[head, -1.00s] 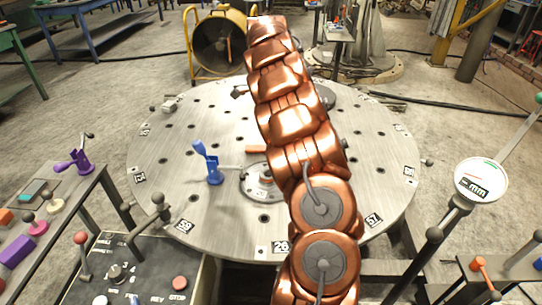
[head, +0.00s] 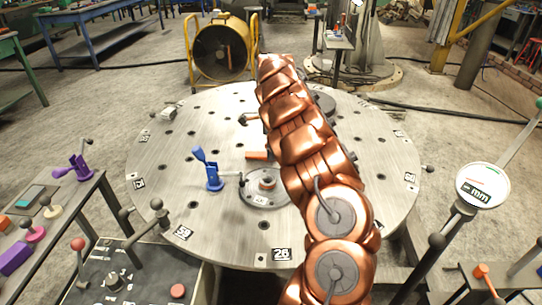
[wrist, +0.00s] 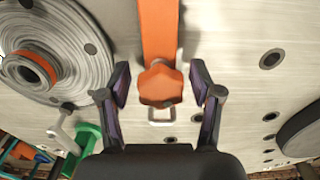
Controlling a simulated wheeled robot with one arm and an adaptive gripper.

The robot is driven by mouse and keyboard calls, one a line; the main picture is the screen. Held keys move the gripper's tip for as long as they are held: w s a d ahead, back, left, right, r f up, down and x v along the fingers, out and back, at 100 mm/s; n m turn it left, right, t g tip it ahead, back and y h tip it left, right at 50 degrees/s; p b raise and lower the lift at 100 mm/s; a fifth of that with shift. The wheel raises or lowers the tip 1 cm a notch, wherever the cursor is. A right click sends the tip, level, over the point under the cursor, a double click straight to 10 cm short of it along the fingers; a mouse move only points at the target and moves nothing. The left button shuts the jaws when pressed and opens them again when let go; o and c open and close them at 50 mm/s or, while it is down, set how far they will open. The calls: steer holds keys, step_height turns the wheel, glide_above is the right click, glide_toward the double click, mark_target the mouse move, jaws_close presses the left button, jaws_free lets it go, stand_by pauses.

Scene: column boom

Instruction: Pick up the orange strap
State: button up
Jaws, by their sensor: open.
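The orange strap (wrist: 159,32) lies on the round metal table in the wrist view, running down from the top edge. An orange six-sided knob (wrist: 160,85) and a pale metal loop (wrist: 162,116) show at its near end. In the head view a short orange piece (head: 257,155), which looks like the strap, shows left of my arm, partly hidden by it. My gripper (wrist: 159,82) is open, with one dark finger on each side of the knob and nothing held. Its height above the strap is hard to tell. The head view does not clearly show the fingers.
The round table (head: 160,210) has many holes. A ringed flange (head: 266,186) and a blue clamp (head: 209,170) stand left of my arm. A grey disc (head: 324,102) lies behind it. In the wrist view a green part (wrist: 84,140) sits near the flange.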

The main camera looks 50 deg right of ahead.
steer(key=shift+f, duration=0.9)
jaws_close()
steer(key=shift+r, duration=5.05)
